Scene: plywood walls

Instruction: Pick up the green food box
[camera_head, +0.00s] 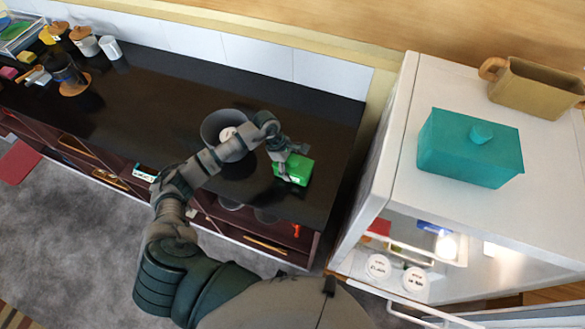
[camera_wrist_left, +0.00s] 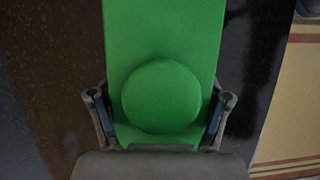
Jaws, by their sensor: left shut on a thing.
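The green food box (camera_head: 297,169) is on the dark countertop (camera_head: 180,107), near its right end in the head view. My left gripper (camera_head: 284,167) is shut on it, with fingers on its left part. In the left wrist view the green food box (camera_wrist_left: 162,40) fills the middle, with a round green knob on its lid. The two fingers of my left gripper (camera_wrist_left: 160,118) press its opposite sides. I cannot tell whether the box touches the counter. My right gripper is not in view.
A dark round bowl (camera_head: 212,122) stands just behind my left forearm. Canisters and mugs (camera_head: 85,42) are at the far left. A white fridge (camera_head: 398,130) at the right bears a teal box (camera_head: 455,150) and a tan container (camera_head: 530,90); its lower compartment is open.

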